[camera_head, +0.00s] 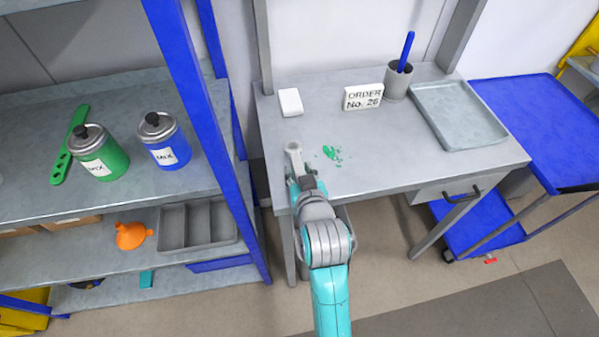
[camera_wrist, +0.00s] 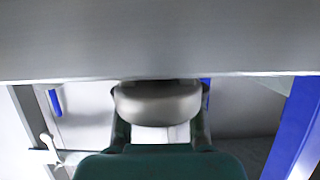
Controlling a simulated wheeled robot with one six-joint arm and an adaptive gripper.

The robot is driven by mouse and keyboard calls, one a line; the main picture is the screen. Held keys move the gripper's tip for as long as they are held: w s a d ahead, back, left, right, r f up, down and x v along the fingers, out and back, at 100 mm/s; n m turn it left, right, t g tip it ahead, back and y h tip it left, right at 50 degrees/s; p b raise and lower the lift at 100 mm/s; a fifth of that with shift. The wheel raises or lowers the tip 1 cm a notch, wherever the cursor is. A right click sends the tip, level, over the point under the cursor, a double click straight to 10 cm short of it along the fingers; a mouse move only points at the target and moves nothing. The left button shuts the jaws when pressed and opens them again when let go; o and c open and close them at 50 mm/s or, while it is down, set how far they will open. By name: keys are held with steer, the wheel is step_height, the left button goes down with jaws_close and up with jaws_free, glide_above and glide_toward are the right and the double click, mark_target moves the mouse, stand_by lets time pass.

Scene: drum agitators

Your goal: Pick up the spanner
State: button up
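A light grey piece with a rounded end, which looks like the spanner (camera_head: 293,149), is at the left front part of the grey workbench (camera_head: 370,165) in the head view. It runs from its rounded end back to my gripper (camera_head: 299,182). I cannot tell whether it touches the bench top. In the wrist view, a blurred grey rounded shape (camera_wrist: 158,104) fills the space between the two dark fingers of my gripper (camera_wrist: 160,120); it may be the spanner. The fingers stand apart, one on each side of it. Whether they press on it is unclear.
On the bench are a white block (camera_head: 290,102), an order sign (camera_head: 363,97), a cup (camera_head: 398,84) with a blue-handled tool, a grey tray (camera_head: 458,115) and green spots (camera_head: 332,153). A blue shelf post (camera_head: 190,100) stands close left. A blue cart (camera_head: 540,120) stands right.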

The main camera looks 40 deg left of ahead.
mark_target(300, 174)
jaws_close()
steer(key=shift+r, duration=0.1)
step_height(300, 174, up, 10)
stand_by(0.4)
